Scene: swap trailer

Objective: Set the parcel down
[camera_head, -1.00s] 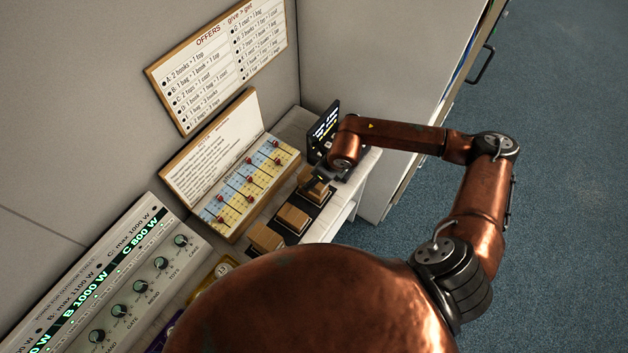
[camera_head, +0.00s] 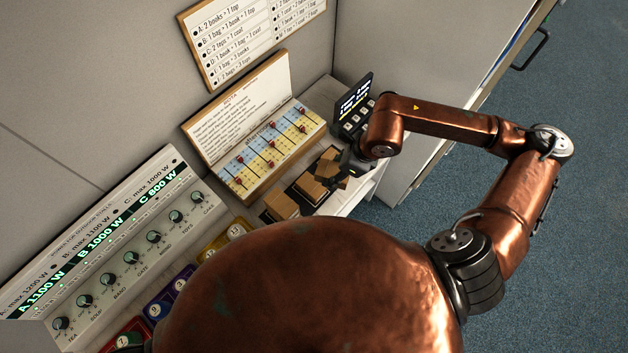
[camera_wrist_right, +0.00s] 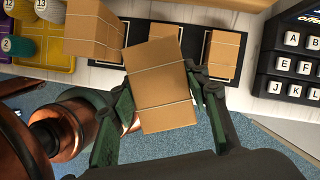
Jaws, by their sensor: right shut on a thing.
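My right gripper (camera_wrist_right: 160,100) is shut on a brown parcel (camera_wrist_right: 158,75) tied with a thin light string. In the wrist view this parcel is tilted and partly covers the black pads behind it. Other brown parcels sit on the dark pads: one at the left (camera_wrist_right: 92,32) and a smaller-looking one at the right (camera_wrist_right: 222,52). In the head view, my right gripper (camera_head: 350,163) is at the far end of the parcel row, partly hidden by my wrist. I cannot tell whether the held parcel touches a pad. My left gripper is not in view.
A keypad with a lit screen (camera_head: 352,104) stands just beyond the gripper. A board with red pegs (camera_head: 270,150) runs along the parcels' left side. Blue floor is open at right.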

